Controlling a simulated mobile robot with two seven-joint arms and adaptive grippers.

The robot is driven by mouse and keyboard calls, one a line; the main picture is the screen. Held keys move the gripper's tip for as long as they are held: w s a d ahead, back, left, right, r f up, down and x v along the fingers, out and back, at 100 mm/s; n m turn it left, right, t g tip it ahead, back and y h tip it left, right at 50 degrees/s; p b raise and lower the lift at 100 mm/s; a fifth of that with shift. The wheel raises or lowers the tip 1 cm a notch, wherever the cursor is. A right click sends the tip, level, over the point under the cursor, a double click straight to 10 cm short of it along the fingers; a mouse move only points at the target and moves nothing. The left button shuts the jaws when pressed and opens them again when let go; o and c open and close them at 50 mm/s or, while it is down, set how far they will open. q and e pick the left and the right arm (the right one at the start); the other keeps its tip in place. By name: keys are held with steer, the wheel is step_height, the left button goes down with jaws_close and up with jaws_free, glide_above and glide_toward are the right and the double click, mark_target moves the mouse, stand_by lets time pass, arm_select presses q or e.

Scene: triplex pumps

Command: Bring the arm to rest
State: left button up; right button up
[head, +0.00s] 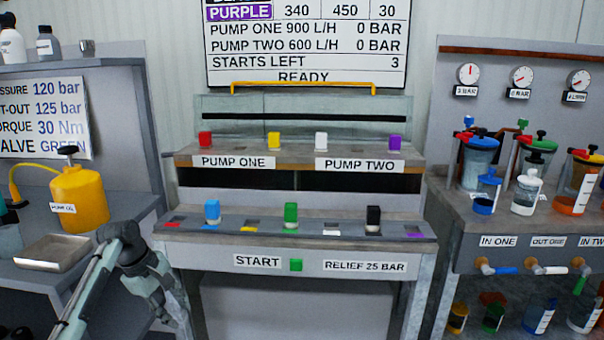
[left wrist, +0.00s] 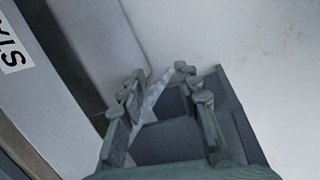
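My left arm (head: 90,285) comes in from the lower left of the head view. My left gripper (head: 165,298) hangs low in front of the left end of the pump bench (head: 220,262). In the left wrist view the gripper (left wrist: 159,78) has its two fingers apart, with nothing between them. A light floor or wall surface and part of a white label show around it there. My right arm and right gripper are not in view.
The bench carries several coloured blocks, including a blue one (head: 212,212) and a green one (head: 291,215). A metal tray (head: 50,252) and a yellow oil can (head: 80,198) stand on the left counter. Jars (head: 480,160) crowd the right shelf.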

arm_select(q)
steer(key=s+f, duration=0.3)
steer(key=f, duration=0.1)
steer(key=w+a+r+m+t+y, duration=0.3)
steer(key=w+a+r+m+t, duration=0.25)
steer(key=w+m, duration=0.25)
steer(key=w+a+r+m+t+y, duration=0.4)
steer(key=w+a+r+m, duration=0.2)
steer(key=w+m, duration=0.15)
steer(key=s+d+f+g+h, duration=0.1)
steer(key=s+d+f+g, duration=0.15)
steer(key=s+f, duration=0.95)
steer(key=s+d+f+g+h, duration=0.15)
steer(key=s+d+f, duration=0.45)
steer(key=f, duration=1)
steer(key=s+d+f+g, duration=0.1)
steer(key=s+f, duration=0.3)
steer(key=s, duration=0.6)
steer(key=s+d+f+g, duration=0.1)
steer(key=s+f, duration=0.4)
steer(key=s, duration=0.6)
steer(key=s+d+f+g, duration=0.2)
steer(key=s+f, duration=0.3)
steer(key=s, duration=0.5)
steer(key=shift+s+f+m+g, duration=0.25)
steer(key=shift+m+g, duration=0.2)
steer(key=shift+g, duration=0.2)
steer(key=shift+d+h, duration=0.1)
steer(key=shift+h, duration=0.15)
